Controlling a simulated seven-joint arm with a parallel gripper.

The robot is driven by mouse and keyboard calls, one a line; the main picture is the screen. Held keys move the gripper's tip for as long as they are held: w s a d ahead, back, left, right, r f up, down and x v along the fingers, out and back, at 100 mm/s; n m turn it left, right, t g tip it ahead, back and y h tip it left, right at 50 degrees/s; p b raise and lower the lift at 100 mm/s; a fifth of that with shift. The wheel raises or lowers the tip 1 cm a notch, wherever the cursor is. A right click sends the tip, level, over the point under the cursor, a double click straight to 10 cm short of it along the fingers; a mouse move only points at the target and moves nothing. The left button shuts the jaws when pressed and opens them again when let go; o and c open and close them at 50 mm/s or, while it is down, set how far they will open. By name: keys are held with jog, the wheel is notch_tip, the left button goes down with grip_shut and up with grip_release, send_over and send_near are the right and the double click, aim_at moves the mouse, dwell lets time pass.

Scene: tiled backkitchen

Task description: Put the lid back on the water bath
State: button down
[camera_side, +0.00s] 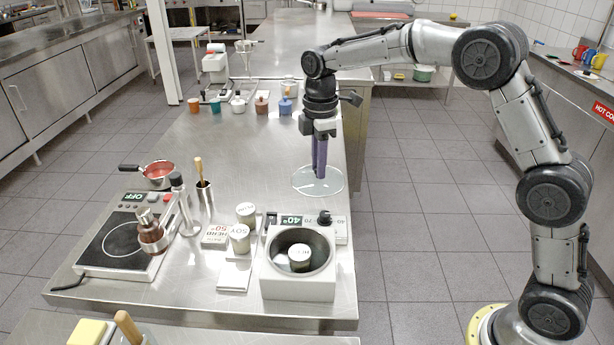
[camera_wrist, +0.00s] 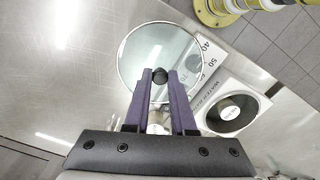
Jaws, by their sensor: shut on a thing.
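The lid (camera_side: 303,181) is a clear round glass disc with a dark knob. My gripper (camera_side: 319,176) points down with its purple fingers shut on the knob, and the lid hangs roughly level. In the side view the lid appears behind the water bath; whether it touches the table is hard to tell. In the wrist view the lid (camera_wrist: 134,62) shows beyond the fingertips (camera_wrist: 160,78). The water bath (camera_side: 298,287) is a white box with a round dark open well and a jar (camera_side: 300,257) inside. It also shows in the wrist view (camera_wrist: 257,104), right of the lid.
Jars (camera_side: 239,238) stand left of the bath, near a hot plate (camera_side: 118,248) with a brown bottle (camera_side: 151,238). The steel table (camera_side: 255,150) is clear around the lid's left.

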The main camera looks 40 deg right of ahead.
jog(key=s+r, duration=0.5)
jog(key=s, duration=0.4)
jog(key=s+a+n, duration=0.2)
jog(key=a+n, duration=0.4)
jog(key=a, duration=0.9)
jog(key=shift+a+f, duration=0.2)
jog(key=shift+f, duration=2.75)
jog(key=shift+f, duration=0.15)
jog(key=c, duration=0.7)
grip_release()
jog(key=shift+o, duration=0.5)
jog(key=o, duration=0.4)
